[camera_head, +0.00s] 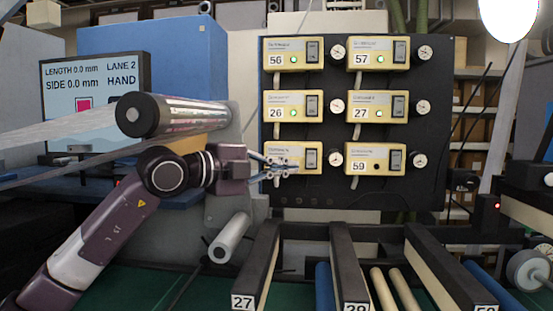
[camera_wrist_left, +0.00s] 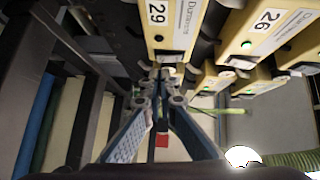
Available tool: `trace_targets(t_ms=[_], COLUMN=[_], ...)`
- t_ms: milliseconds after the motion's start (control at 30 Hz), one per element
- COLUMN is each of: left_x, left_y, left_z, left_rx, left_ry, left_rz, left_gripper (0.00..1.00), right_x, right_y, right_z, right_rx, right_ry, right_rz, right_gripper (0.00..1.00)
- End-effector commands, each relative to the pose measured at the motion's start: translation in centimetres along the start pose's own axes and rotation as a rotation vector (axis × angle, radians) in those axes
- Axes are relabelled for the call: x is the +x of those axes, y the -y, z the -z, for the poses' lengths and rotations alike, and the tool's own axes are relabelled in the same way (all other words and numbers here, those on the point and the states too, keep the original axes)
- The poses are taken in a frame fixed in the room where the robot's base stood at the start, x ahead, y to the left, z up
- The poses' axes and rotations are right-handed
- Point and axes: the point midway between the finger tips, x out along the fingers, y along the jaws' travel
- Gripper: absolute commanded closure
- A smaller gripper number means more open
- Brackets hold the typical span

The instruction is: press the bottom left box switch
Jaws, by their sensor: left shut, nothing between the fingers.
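The bottom left box (camera_head: 284,149) is yellow, on a black panel. Its dark rocker switch (camera_head: 312,158) is on the box's right side and shows clear of my gripper. My left gripper (camera_head: 287,169) is shut and empty, with its fingertips in front of the lower left part of this box, left of the switch. The fingers cover the box's number and lamp in the head view. In the left wrist view the shut fingers (camera_wrist_left: 163,96) lie just beside the end of a box marked 29 (camera_wrist_left: 176,22). I cannot tell whether they touch it. My right gripper is out of view.
Several similar boxes share the black panel (camera_head: 433,180), among them box 26 (camera_head: 284,98) above and box 59 (camera_head: 363,166) to the right. Round gauges (camera_head: 335,159) sit beside them. A film roll (camera_head: 180,116) is above my left arm. Dark rails (camera_head: 260,262) stand below.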

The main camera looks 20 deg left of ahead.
Motion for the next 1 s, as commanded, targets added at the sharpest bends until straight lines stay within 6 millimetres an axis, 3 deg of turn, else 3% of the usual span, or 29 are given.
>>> trace_targets(t_ms=[33,200,467,767,1000], left_x=[1.0,3.6,5.0,5.0,5.5], left_y=[0.5,0.4,0.1,-0.1,-0.9], left_z=[0.1,0.1,0.0,0.0,-0.4], left_rx=[-0.003,-0.002,0.001,0.001,0.044], left_ry=[-0.002,-0.001,0.000,0.000,-0.002], left_rz=[-0.001,-0.001,0.001,0.002,0.047], left_gripper=[1.00,1.00,1.00,1.00,1.00], right_x=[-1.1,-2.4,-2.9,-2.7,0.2], right_y=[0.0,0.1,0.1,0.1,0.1], right_z=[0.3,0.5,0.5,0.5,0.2], right_rx=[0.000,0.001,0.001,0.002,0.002], right_ry=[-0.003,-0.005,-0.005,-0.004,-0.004], right_rz=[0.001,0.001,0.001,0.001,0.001], right_gripper=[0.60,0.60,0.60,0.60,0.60])
